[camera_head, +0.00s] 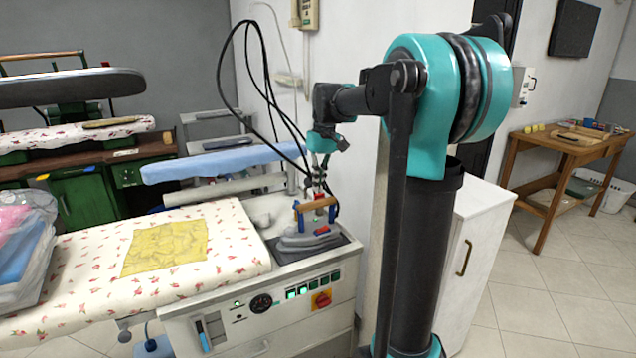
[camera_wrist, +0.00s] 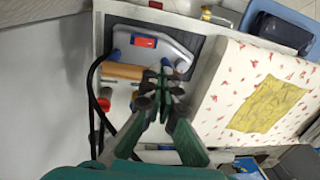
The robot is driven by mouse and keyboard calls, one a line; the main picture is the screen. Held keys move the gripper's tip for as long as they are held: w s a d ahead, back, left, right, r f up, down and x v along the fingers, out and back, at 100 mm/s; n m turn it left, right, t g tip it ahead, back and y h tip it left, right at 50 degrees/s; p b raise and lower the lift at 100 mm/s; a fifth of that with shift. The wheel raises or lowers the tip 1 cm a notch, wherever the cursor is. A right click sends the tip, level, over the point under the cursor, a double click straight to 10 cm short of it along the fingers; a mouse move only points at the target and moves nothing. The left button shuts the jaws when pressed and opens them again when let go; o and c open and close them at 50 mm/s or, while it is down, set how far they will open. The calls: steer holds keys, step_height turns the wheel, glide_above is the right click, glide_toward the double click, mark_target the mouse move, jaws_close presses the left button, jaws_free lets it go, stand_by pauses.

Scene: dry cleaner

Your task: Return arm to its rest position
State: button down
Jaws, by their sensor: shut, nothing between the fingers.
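My gripper (camera_wrist: 163,82) is shut and empty. In the wrist view it hangs over the iron (camera_wrist: 150,42), close to its wooden handle (camera_wrist: 122,72). In the head view my gripper (camera_head: 319,190) points down, just above or behind the iron's handle; whether they touch cannot be told. The iron (camera_head: 305,240) stands on the dark rest at the right end of the ironing station (camera_head: 250,336). My arm reaches out from the teal shoulder at the right of the head view.
A yellow cloth (camera_head: 165,247) lies on the floral padded board (camera_head: 80,268), with bagged clothes (camera_head: 22,255) at its left end. Black hoses (camera_head: 255,75) loop above the iron. A white cabinet (camera_head: 485,250) stands beside my arm. Floor is clear before the wooden table (camera_head: 560,150).

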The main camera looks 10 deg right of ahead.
steer(key=shift+r, duration=0.35)
steer(key=s+d+f+m+t, duration=0.1)
steer(key=s+d+f+t, duration=0.1)
steer(key=s+f, duration=0.9)
steer(key=s+d+f+m+t+h, duration=0.1)
steer(key=s+d+f+m+t, duration=0.1)
steer(key=s+f, duration=1)
steer(key=shift+s+d+f+m+t, duration=0.2)
steer(key=shift+s+d+m+t, duration=0.1)
steer(key=shift+s+d, duration=0.05)
